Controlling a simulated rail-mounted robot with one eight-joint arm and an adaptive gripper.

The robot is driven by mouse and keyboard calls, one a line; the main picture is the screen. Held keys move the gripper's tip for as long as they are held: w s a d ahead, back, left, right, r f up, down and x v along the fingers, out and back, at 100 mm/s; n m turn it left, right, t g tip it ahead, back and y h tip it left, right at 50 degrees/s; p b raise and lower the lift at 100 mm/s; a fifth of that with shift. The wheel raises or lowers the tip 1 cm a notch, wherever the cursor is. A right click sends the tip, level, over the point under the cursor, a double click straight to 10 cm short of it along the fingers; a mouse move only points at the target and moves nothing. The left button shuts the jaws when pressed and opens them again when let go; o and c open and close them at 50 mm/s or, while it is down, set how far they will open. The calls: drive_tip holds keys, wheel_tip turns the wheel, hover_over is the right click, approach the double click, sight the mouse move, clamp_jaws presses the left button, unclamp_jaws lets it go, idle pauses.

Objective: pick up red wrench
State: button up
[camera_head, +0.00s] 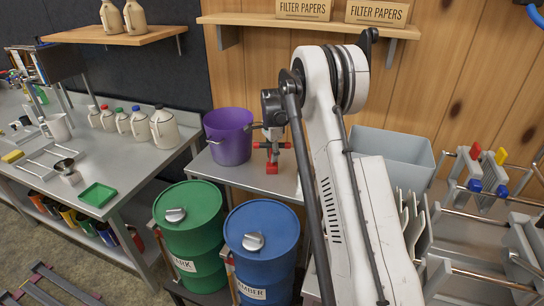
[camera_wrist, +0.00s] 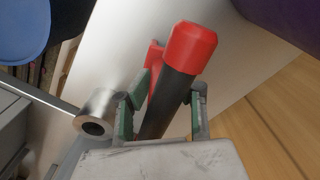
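The red wrench (camera_head: 272,168) shows in the head view as red parts below my gripper (camera_head: 272,142), over the grey steel table between the purple bucket and my arm. In the wrist view the wrench (camera_wrist: 192,48) has a thick red end, a black shaft and a narrow red part along its left side. My gripper (camera_wrist: 165,100) has its two green-grey fingers spread, one on each side of the black shaft. The fingers look apart from the shaft, though the right one is very close. The lower shaft is hidden by my gripper.
A purple bucket (camera_head: 229,137) stands close left of my gripper. Green (camera_head: 190,225) and blue (camera_head: 262,240) drums stand in front of the table. A grey bin (camera_head: 393,150) and a metal rack with tools are at right. A metal cylinder (camera_wrist: 97,112) shows left of my fingers.

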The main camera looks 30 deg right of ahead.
drive_tip(key=shift+r, duration=0.1)
clamp_jaws()
drive_tip(key=shift+r, duration=0.4)
drive_tip(key=r, duration=0.3)
drive_tip(key=shift+a+r, duration=0.25)
drive_tip(key=shift+r, duration=0.1)
drive_tip(key=s+a+r, duration=0.3)
drive_tip(key=a+r, duration=0.3)
drive_tip(key=a, duration=0.4)
drive_tip(key=shift+s+a+r+p, duration=0.2)
drive_tip(key=shift+s+a+p, duration=0.05)
drive_tip(key=shift+s+p, duration=0.05)
